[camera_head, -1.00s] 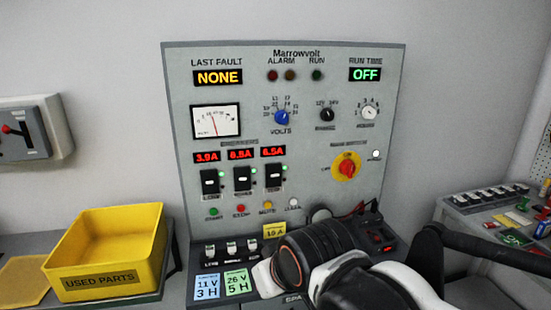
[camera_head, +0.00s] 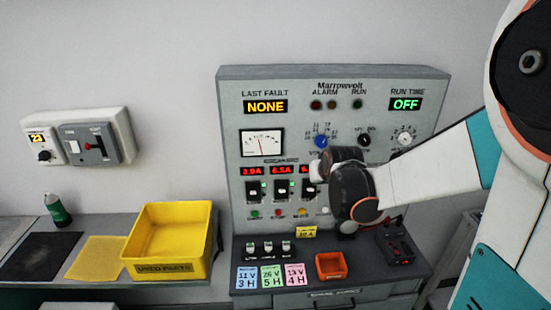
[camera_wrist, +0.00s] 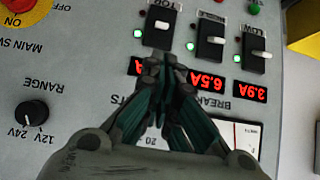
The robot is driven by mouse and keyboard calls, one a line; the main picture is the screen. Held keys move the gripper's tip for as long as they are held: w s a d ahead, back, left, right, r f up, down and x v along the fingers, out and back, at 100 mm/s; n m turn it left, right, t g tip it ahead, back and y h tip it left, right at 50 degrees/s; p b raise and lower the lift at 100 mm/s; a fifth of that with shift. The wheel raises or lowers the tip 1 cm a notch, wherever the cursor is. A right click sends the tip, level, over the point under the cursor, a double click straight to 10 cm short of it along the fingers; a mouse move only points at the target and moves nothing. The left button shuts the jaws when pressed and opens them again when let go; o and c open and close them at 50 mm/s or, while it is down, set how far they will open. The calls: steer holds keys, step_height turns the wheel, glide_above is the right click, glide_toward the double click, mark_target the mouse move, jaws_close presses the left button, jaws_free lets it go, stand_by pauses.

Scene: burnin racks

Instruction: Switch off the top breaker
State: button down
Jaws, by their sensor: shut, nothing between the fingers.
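The top breaker (camera_wrist: 160,26) is a black switch with a pale lever, and a green lamp glows beside it. It is at the upper middle of the upside-down wrist view. In the head view, it is the rightmost of three breakers (camera_head: 308,190), partly hidden by my gripper. My gripper (camera_wrist: 165,62) is shut and empty. Its fingertips are beside the top breaker's red display (camera_wrist: 136,67), on the display side of the switch. I cannot tell whether they touch the panel. The middle breaker (camera_wrist: 212,42) and low breaker (camera_wrist: 257,50) also have green lamps lit.
The range knob (camera_wrist: 32,112) and the yellow main switch surround (camera_wrist: 38,8) share the panel. Below the panel in the head view are a small orange tray (camera_head: 331,276) and coloured cards (camera_head: 271,288). A yellow used-parts bin (camera_head: 150,268) stands left.

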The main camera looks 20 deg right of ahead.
mark_target(311, 190)
steer(key=shift+d, duration=0.15)
steer(key=b+x, duration=0.1)
steer(key=x, duration=0.9)
steer(key=shift+b, duration=0.3)
steer(key=shift+s+f+b, duration=0.1)
steer(key=shift+b, duration=0.2)
steer(key=shift+s+t+b, duration=0.15)
steer(key=shift+t+b, duration=0.25)
